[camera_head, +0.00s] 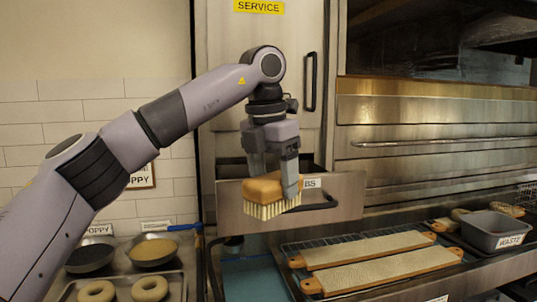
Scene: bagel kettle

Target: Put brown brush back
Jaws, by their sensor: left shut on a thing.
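My left gripper (273,176) is shut on the brown brush (267,189), which has a brown back and pale bristles pointing down. It holds the brush up in front of the drawer (232,206) in the metal cabinet, so the brush hides part of the drawer front. The drawer looks pulled out, with a dark gap above its front. Its label (312,183) is partly covered and ends in "BS". The inside of the drawer cannot be seen. My right gripper is not in view.
Below right, two long pale boards (368,248) lie on a rack. A grey waste bin (497,232) stands at the right. At lower left are two bowls (153,250) and a tray with bagels (150,289). A SERVICE door (228,110) is above the drawer.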

